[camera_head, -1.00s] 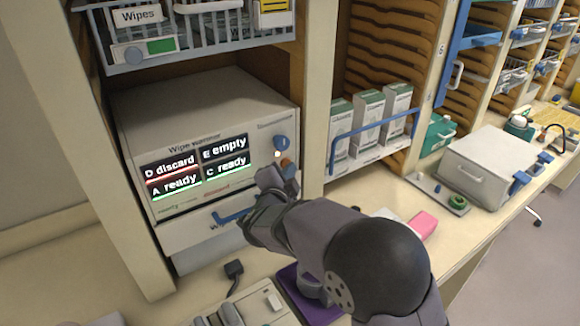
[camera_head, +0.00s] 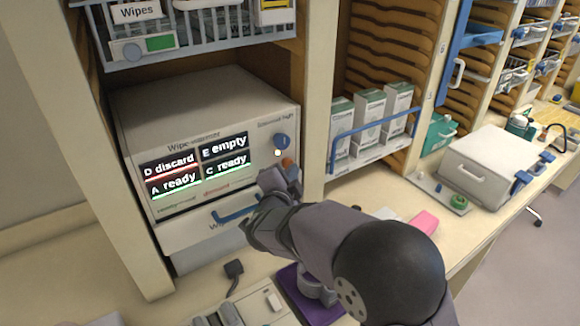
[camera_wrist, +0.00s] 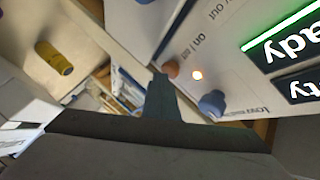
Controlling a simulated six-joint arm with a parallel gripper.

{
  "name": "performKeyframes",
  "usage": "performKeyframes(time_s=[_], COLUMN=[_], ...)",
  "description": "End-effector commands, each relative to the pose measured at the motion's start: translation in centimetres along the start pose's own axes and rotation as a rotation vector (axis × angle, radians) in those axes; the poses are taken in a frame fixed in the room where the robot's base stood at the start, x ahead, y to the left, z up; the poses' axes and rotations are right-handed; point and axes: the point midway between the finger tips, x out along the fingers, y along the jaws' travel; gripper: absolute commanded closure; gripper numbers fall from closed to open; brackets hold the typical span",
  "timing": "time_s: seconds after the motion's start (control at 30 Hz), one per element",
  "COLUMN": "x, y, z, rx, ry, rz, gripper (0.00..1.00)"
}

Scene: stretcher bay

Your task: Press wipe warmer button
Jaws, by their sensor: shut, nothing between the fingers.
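The wipe warmer (camera_head: 205,100) is a pale box in the shelf bay. Its front display (camera_head: 198,165) reads D discard, E empty, A ready and C ready. To the right are a blue knob (camera_head: 281,141), a small glowing white light (camera_head: 278,153) and an orange-brown button (camera_head: 287,162). In the wrist view the button (camera_wrist: 171,69) is beside the lit light (camera_wrist: 197,75), with on lettering near it. My gripper (camera_head: 288,174) is shut and empty, its tip just below the button. In the wrist view the fingertips (camera_wrist: 160,76) overlap the button's edge; I cannot tell whether they touch.
A blue drawer handle (camera_head: 236,214) sits below the display, left of my gripper. A wire basket (camera_head: 190,45) hangs above the warmer. A shelf post (camera_head: 314,100) stands close on the right, with white boxes (camera_head: 368,118) behind a blue rail beyond it. A purple item (camera_head: 305,300) lies on the counter.

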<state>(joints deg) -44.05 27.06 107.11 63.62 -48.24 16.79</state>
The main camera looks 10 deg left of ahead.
Motion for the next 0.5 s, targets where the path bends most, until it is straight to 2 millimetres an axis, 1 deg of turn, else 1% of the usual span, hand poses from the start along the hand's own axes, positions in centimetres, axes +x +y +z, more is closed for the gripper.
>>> performKeyframes(time_s=[0.5], x=[-3.1], y=[2.4], z=[-2.3], rx=[0.001], ry=[0.001], rz=[0.000], gripper=[1.00])
